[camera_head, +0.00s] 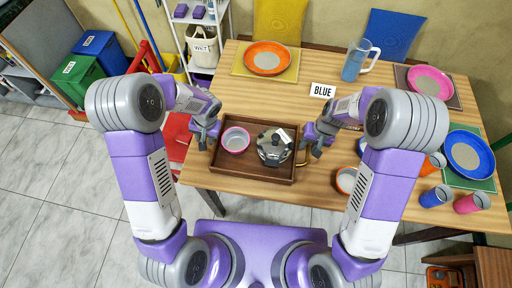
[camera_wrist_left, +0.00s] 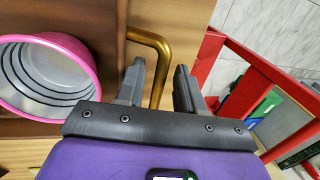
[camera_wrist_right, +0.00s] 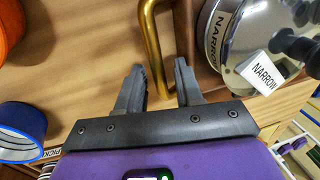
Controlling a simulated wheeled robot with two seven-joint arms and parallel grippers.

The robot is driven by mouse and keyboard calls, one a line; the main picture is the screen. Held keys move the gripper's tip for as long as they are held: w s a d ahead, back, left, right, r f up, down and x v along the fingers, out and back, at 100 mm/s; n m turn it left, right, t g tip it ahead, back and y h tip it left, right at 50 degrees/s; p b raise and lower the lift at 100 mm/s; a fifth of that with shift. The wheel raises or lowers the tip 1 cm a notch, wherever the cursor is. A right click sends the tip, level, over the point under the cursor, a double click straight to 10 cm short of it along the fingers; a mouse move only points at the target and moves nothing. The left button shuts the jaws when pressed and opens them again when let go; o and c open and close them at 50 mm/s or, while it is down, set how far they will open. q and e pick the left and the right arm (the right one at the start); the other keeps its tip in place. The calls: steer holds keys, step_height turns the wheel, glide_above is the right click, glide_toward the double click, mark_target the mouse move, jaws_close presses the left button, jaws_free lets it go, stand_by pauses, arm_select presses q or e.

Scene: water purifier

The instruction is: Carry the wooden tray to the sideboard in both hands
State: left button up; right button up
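The brown wooden tray (camera_head: 253,172) lies on the dining table and has a brass handle at each end. A pink bowl (camera_head: 235,139) and a steel kettle (camera_head: 274,147) stand in it; the kettle's tag reads NARROW in the right wrist view. My left gripper (camera_head: 207,141) is at the tray's left end. In the left wrist view its open fingers (camera_wrist_left: 160,72) stand either side of the brass handle (camera_wrist_left: 160,45). My right gripper (camera_head: 314,147) is at the right end, its open fingers (camera_wrist_right: 158,68) either side of that handle (camera_wrist_right: 152,40). I cannot identify the sideboard.
The table (camera_head: 225,88) also holds plates, a water jug (camera_head: 357,60), a BLUE sign (camera_head: 322,90), cups and bowls. A red chair (camera_wrist_left: 262,70) stands close by my left gripper. Green and blue bins (camera_head: 77,77) stand at left; tiled floor (camera_head: 60,190) is clear.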

arm_select(q)
steer(key=shift+a+f, duration=0.1)
steer(key=shift+f, duration=0.25)
arm_select(e)
steer(key=shift+f, duration=0.35)
arm_select(q)
steer(key=shift+c, duration=0.5)
arm_select(e)
steer(key=shift+c, duration=0.5)
arm_select(q)
jaws_close()
arm_select(e)
jaws_close()
